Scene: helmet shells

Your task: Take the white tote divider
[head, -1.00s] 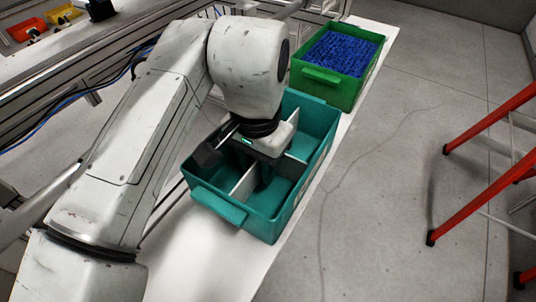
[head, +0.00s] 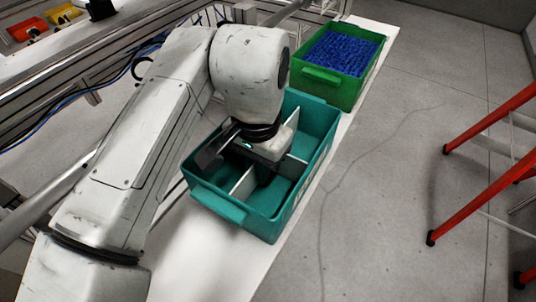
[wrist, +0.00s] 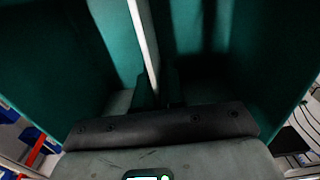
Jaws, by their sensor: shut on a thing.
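The white tote divider (head: 245,184) stands inside the teal tote (head: 228,207), with thin white panels showing on both sides of my wrist. In the wrist view the divider (wrist: 142,38) is a thin white strip running up from between my fingers. My gripper (wrist: 158,88) is over the middle of the tote, pointing down, and is shut on the divider. My wrist hides the divider's middle and the fingertips in the head view. I cannot tell whether the divider is clear of the tote floor.
A green tote (head: 325,87) filled with blue pieces (head: 342,52) stands just behind the teal one. Both rest on a white surface (head: 205,262). Red-legged stand (head: 480,180) is at the right, with bare floor between. Metal framing runs along the back left.

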